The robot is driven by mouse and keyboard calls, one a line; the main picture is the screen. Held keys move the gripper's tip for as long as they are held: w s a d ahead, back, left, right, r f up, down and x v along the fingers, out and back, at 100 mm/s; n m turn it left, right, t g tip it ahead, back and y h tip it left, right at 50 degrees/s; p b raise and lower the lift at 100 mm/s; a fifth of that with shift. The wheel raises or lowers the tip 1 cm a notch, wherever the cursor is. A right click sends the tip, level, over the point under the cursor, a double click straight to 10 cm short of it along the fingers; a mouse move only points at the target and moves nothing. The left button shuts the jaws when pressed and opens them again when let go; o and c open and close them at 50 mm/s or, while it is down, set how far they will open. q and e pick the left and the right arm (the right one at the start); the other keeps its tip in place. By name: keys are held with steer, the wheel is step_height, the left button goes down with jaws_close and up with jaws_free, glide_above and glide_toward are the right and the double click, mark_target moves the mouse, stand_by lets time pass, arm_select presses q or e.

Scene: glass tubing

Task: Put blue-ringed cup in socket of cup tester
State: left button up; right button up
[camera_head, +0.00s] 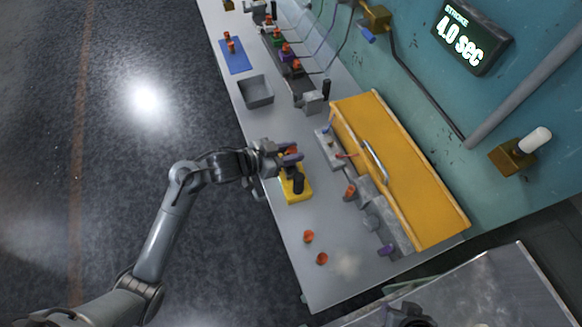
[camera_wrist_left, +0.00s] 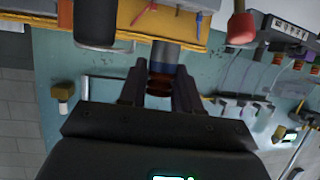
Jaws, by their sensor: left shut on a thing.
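My left gripper (camera_head: 284,157) is shut on the blue-ringed cup. In the left wrist view its fingers (camera_wrist_left: 160,90) clasp the cup (camera_wrist_left: 163,68), whose blue band and dark red end show between them. The gripper is above the far end of a yellow block (camera_head: 297,195) with a black post (camera_head: 299,184), which looks like the cup tester. The cup appears apart from the block, but the gap is hard to judge. A dark cylinder (camera_wrist_left: 95,20) and a red knob (camera_wrist_left: 240,27) stand close by in the wrist view. I cannot make out the socket.
Two loose orange-red cups (camera_head: 308,237) (camera_head: 321,258) lie near the table's lower end. A grey bin (camera_head: 256,92) and a blue mat (camera_head: 236,60) lie farther up. A yellow case (camera_head: 396,170) and several grey fixtures line the wall side.

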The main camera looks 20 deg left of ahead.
arm_select(q)
steer(key=shift+f+b, duration=0.6)
steer(key=shift+f, duration=2.95)
arm_select(e)
steer(key=shift+d+f, duration=0.15)
steer(key=shift+f, duration=0.6)
arm_select(q)
steer(key=shift+f, duration=0.15)
